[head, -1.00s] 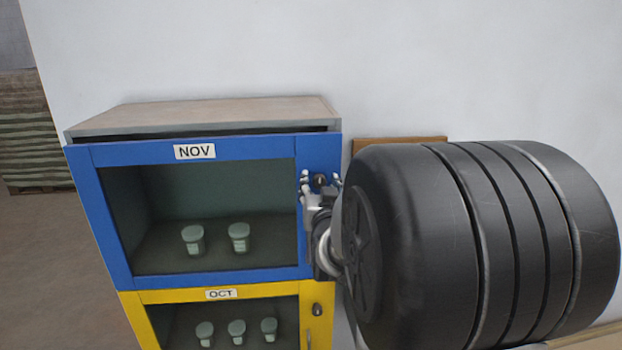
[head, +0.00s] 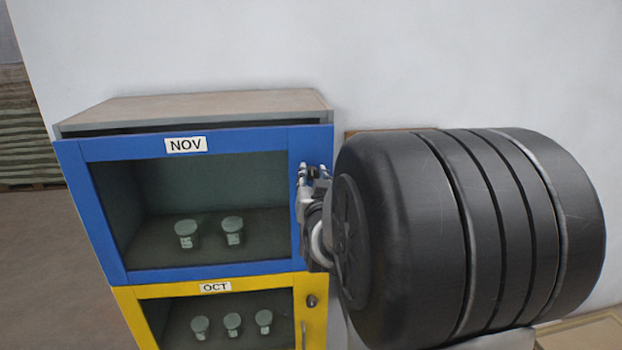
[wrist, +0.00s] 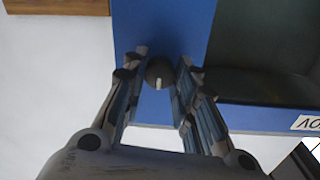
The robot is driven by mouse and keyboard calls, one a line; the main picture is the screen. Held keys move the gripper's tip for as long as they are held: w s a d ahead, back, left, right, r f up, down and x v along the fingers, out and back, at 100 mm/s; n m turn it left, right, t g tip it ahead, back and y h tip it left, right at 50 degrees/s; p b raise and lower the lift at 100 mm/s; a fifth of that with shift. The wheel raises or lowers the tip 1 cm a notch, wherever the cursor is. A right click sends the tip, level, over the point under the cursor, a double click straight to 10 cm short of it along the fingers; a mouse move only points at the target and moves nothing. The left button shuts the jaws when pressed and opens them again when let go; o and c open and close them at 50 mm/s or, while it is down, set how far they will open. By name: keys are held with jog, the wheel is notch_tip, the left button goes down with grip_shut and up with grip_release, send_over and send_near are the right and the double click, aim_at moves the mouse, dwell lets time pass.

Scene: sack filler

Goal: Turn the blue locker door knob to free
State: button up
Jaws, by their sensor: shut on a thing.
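The blue locker door (head: 210,263), labelled NOV, is the upper door of a stacked locker and has a dark window. Its round dark knob (wrist: 159,72) is on the blue frame in the wrist view, with a pale mark pointing down in that picture. My gripper (wrist: 161,64) has one finger on each side of the knob and is shut on it. In the head view my gripper (head: 314,172) is at the door's right edge and hides the knob.
The yellow OCT door (head: 220,289) is just below, with its own dark knob (head: 311,300). Lidded jars (head: 186,234) stand behind the blue door's window. My large black arm link fills the right side. A brown board (wrist: 58,6) is on the wall nearby.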

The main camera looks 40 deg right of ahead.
jog(key=shift+n+b, duration=0.3)
jog(key=shift+b, duration=0.15)
jog(key=n+b, duration=0.3)
jog(key=b, duration=0.2)
jog(key=shift+f, duration=0.2)
jog(key=n+b, duration=1)
jog(key=b, duration=0.1)
jog(key=shift+n+t, duration=0.3)
jog(key=shift+t, duration=0.1)
jog(key=n+b, duration=0.3)
jog(key=n, duration=0.1)
jog(key=shift+r+b, duration=0.15)
jog(key=shift+b, duration=0.25)
jog(key=shift+n, duration=0.3)
jog(key=o, duration=1.1)
jog(key=shift+d, duration=0.1)
